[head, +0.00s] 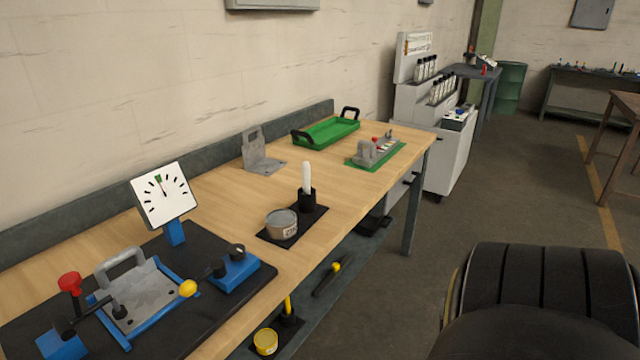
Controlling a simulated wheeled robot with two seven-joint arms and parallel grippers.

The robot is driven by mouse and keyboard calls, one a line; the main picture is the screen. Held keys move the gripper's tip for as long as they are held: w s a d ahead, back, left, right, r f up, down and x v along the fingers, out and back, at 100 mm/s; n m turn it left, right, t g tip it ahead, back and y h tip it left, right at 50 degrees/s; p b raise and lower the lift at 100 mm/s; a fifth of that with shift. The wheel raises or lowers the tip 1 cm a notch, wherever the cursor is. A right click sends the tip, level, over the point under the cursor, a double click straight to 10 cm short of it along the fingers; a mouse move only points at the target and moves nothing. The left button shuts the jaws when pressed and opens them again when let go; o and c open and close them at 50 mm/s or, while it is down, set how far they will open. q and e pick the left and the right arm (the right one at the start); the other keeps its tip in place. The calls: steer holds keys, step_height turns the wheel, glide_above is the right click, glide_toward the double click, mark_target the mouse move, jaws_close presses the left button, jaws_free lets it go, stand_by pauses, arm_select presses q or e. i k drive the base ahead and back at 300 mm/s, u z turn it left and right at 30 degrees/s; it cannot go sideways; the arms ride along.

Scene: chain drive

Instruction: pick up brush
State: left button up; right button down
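What looks like the brush (306,176) stands upright in a small black holder (307,200) on a dark mat on the wooden workbench. Only its white handle shows; its lower end is hidden in the holder. A round grey tin (282,222) stands on the same mat, in front and to the left of the holder. Neither of my grippers is in the head view.
A blue fixture (175,232) with a dial and a metal plate sits on a black mat at the near left. A grey bracket (262,155), a green tray (326,131) and a green-based fixture (376,150) stand farther back. A lower shelf holds a yellow cup (265,341).

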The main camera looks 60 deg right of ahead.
mark_target(306, 167)
steer(key=z, duration=1.8)
